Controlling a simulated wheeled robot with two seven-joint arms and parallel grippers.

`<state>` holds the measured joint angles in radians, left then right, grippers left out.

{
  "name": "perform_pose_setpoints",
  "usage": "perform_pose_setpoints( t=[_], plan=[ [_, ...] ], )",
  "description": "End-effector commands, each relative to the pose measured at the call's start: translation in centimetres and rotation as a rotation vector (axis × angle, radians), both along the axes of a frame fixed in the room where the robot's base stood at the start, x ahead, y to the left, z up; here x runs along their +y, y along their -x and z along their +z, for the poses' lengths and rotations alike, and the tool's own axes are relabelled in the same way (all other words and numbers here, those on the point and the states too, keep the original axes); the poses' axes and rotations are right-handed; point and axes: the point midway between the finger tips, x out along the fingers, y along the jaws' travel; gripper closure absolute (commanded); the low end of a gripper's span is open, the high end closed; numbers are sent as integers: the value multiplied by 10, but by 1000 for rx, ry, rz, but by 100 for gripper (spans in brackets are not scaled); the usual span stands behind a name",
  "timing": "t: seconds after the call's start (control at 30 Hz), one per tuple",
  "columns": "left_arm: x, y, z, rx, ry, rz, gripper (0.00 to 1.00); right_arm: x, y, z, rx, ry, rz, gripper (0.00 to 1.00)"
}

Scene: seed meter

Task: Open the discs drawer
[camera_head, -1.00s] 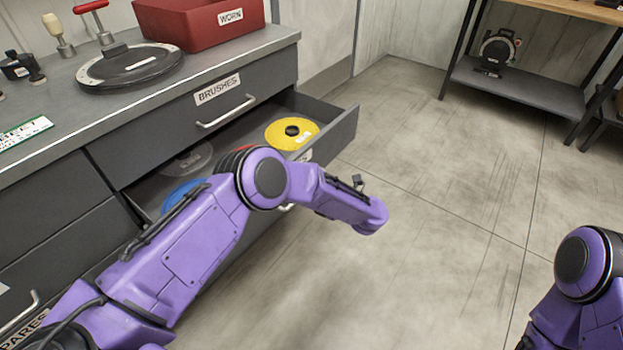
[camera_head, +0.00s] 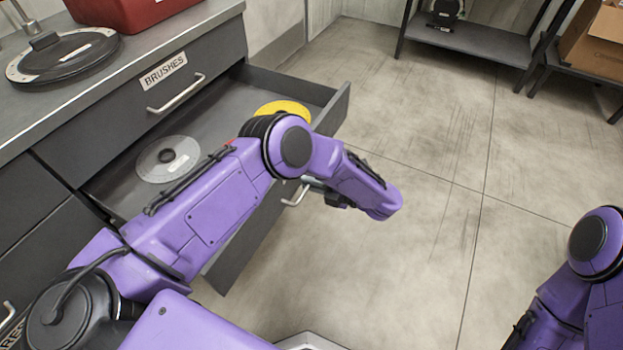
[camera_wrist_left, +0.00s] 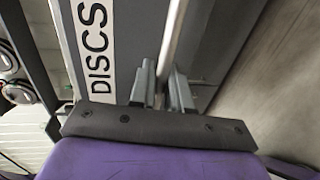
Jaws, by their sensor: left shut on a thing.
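The discs drawer (camera_head: 232,262) is pulled well out below the brushes drawer (camera_head: 130,100). Inside it lie a clear grey disc (camera_head: 168,158) and a yellow disc (camera_head: 284,109), the latter partly hidden by my left arm. The bar handle (camera_head: 294,194) is on the drawer front. In the left wrist view, the DISCS label (camera_wrist_left: 96,45) is beside the handle (camera_wrist_left: 171,45), and my left gripper (camera_wrist_left: 162,85) is shut on that bar. In the head view my forearm covers part of the drawer. My right gripper is out of view; only my right arm shows.
On the counter stand a round black device (camera_head: 62,55) and a red bin (camera_head: 130,12). A dark shelf rack (camera_head: 465,40) and a cardboard box (camera_head: 595,40) are at the back right. The floor (camera_head: 430,200) right of the drawer is clear.

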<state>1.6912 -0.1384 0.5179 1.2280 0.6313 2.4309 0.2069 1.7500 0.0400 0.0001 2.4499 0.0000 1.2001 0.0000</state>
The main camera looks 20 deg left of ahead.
Motion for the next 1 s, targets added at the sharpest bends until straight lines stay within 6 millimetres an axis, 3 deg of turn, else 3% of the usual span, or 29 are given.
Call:
perform_pose_setpoints(
  t=[0.17, 0.2, 0.23, 0.57, 1.0],
  plan=[
    [-1, -1, 1, -2, 1, 0, 100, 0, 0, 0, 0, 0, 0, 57],
    [-1, -1, 1, -2, 1, 0, 79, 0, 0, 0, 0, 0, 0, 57],
    [-1, -1, 1, -2, 1, 0, 70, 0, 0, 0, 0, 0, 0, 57],
    [-4, -1, 1, -2, 1, -3, 69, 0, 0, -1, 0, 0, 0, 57],
    [-92, 4, 16, -5, 0, -2, 69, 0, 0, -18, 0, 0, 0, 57]
  ],
)
